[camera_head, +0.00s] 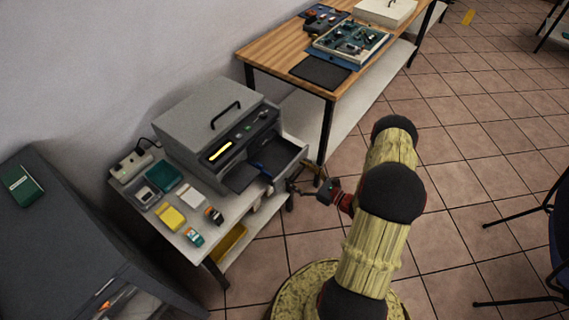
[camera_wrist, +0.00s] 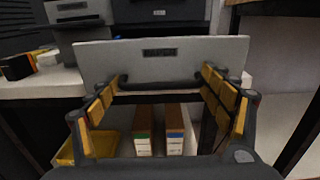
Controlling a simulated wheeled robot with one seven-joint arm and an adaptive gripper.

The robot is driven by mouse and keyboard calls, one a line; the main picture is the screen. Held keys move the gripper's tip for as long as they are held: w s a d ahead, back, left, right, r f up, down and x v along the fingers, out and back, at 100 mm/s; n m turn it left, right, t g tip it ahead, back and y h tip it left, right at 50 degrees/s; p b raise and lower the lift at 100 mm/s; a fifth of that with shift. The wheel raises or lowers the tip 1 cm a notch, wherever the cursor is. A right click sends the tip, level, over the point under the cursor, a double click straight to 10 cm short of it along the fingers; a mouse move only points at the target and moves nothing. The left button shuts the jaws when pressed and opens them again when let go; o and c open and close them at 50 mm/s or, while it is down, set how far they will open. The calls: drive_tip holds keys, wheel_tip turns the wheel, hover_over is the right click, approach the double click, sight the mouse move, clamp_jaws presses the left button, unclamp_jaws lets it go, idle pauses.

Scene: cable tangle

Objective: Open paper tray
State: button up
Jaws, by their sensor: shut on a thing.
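The grey printer (camera_head: 213,122) stands on a small table by the wall. Its paper tray (camera_head: 279,155) sticks out at the front, with its dark inside showing. In the wrist view the tray's light grey front panel (camera_wrist: 215,53) faces me, with a dark label at its middle. A dark bar handle (camera_wrist: 160,84) runs across the panel's lower part. My gripper (camera_wrist: 165,78) has its yellow-padded fingers at the two ends of the handle and is shut on it. In the head view my gripper (camera_head: 308,187) is at the tray's front; the handle is hard to make out there.
Small boxes, including a yellow one (camera_head: 171,218), lie on the printer table left of the printer. A yellow bin (camera_head: 230,243) and boxes (camera_wrist: 174,135) sit on the lower shelf. A wooden workbench (camera_head: 275,53) stands behind. Tiled floor is open to the right; chairs stand at the right edge.

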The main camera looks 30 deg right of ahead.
drive_tip(key=v, duration=0.4)
drive_tip(key=shift+s+d, duration=0.2)
drive_tip(key=shift+s, duration=0.15)
drive_tip(key=o, duration=1.4)
drive_tip(key=shift+c, duration=0.2)
drive_tip(key=shift+f, duration=0.1)
